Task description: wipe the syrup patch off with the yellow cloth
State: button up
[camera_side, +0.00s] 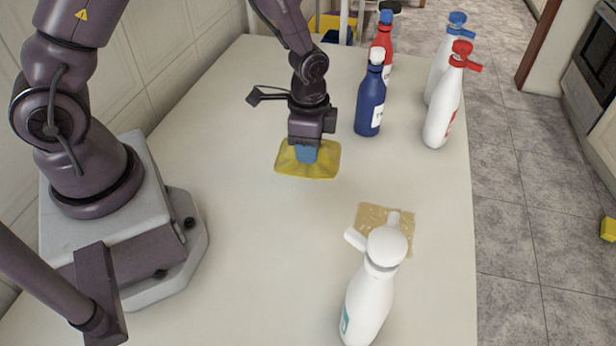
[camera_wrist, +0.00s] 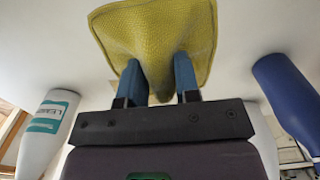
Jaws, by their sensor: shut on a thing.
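My gripper (camera_side: 306,153) is shut on the yellow cloth (camera_side: 291,168), which spreads out below the blue fingers. The cloth also shows in the wrist view (camera_wrist: 192,32), pinched between the fingers (camera_wrist: 160,80). In the side view the cloth is at or just above the table; I cannot tell whether it touches. The syrup patch (camera_side: 368,215) is a tan, roughly square stain nearer the camera and to the right of the cloth. A white spray bottle hides part of the patch in the side view.
The white spray bottle (camera_side: 368,305) stands at the near edge of the view. A blue bottle (camera_side: 369,105), a red bottle (camera_side: 386,42) and two white bottles (camera_side: 440,115) stand at the back right. The white table (camera_side: 240,250) is clear between cloth and patch.

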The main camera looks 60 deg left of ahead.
aim_at(318, 165)
jog(key=d, duration=0.1)
jog(key=d+f+m, duration=0.1)
jog(key=d, duration=0.1)
jog(key=shift+w+f, duration=0.1)
jog(key=shift+n, duration=0.5)
jog(key=w+d, duration=0.1)
jog(key=d, duration=0.2)
jog(key=w+d+f, duration=0.1)
jog(key=w+d, duration=0.1)
jog(key=d, duration=0.1)
jog(key=w+d, duration=0.2)
jog(key=d, duration=0.1)
jog(key=shift+w+f, duration=0.2)
jog(key=shift+f, duration=0.2)
jog(key=w+d+n, duration=0.1)
jog(key=d, duration=0.1)
jog(key=w+d+n, duration=0.1)
jog(key=d, duration=0.1)
jog(key=w+d+n, duration=0.1)
jog(key=d, duration=0.1)
jog(key=shift+d, duration=0.1)
jog(key=n, duration=0.1)
jog(key=w+d+r+n, duration=0.1)
jog(key=n, duration=0.1)
jog(key=w+d+r+n, duration=0.1)
jog(key=shift+w+d+n, duration=0.2)
jog(key=shift+w+n, duration=0.05)
jog(key=shift+n, duration=0.15)
jog(key=shift+s+n, duration=0.15)
jog(key=shift+n, duration=0.55)
